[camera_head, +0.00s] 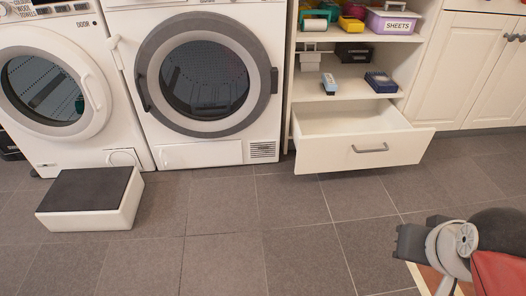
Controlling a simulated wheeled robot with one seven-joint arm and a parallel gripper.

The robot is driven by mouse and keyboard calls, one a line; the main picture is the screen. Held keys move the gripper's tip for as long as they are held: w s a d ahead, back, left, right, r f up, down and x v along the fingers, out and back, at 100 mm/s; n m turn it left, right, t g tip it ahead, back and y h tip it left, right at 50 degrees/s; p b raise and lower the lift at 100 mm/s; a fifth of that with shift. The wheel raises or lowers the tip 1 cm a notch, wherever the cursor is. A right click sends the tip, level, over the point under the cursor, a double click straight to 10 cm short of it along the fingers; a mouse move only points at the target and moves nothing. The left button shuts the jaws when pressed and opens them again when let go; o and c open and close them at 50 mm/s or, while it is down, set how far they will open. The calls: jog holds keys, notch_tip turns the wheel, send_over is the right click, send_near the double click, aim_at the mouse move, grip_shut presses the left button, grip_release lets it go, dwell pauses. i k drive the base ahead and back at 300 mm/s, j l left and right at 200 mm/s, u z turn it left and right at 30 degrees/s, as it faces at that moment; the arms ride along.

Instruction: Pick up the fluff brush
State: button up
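No thing in view is surely the fluff brush. A small pale-blue and white item (328,83) lies on the middle shelf of the white cabinet and could be it; it is too small to tell. A dark blue item (381,82) lies to its right on the same shelf. The end of my arm, with my gripper (408,242), shows at the lower right, well below and apart from the shelf. Its fingers cannot be made out, and I see nothing held in it.
A drawer (362,152) below the shelf stands pulled out. The top shelf holds colourful items and a lilac basket (391,22) labelled SHEETS. Two front-loading machines stand left, with a low step (84,218) on the floor. The tiled floor in the middle is clear.

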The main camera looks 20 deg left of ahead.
aim_at(330, 84)
jog(key=i+l+u, duration=0.25)
jog(key=i, duration=0.35)
jog(key=i+l+u, duration=0.3)
jog(key=i, duration=0.3)
jog(key=i+l+u, duration=0.25)
jog(key=i, duration=0.3)
jog(key=i+l, duration=0.05)
jog(key=l, duration=0.05)
